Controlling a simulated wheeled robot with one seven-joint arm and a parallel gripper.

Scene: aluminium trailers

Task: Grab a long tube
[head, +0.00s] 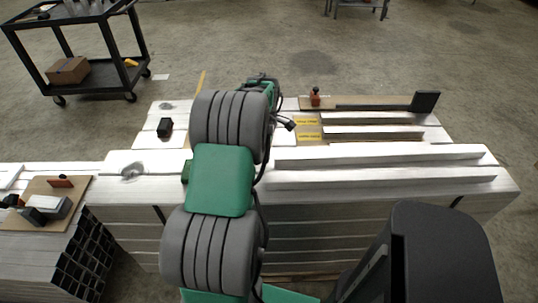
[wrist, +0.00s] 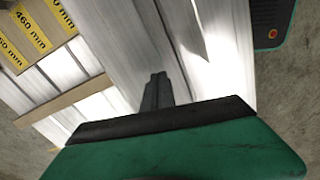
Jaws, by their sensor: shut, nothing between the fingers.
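Two long silvery tubes lie side by side on the front stack in the head view, a rear long tube (head: 380,156) and a front long tube (head: 382,178). Two shorter tubes, a rear one (head: 372,118) and a front one (head: 373,132), lie behind them beside yellow labels (head: 306,121). In the wrist view my gripper (wrist: 157,78) is shut and empty, with its fingertips over bright metal tube surfaces (wrist: 125,40). I cannot tell whether they touch. My arm hides part of the tubes' left side in the head view.
A board with a black angle tool (head: 425,101) and a small red-brown object (head: 315,97) lies at the back. A black block (head: 165,127) sits left of my arm. Another tube stack with a tool board (head: 72,190) stands at left. A black cart (head: 100,73) stands behind; open floor surrounds it.

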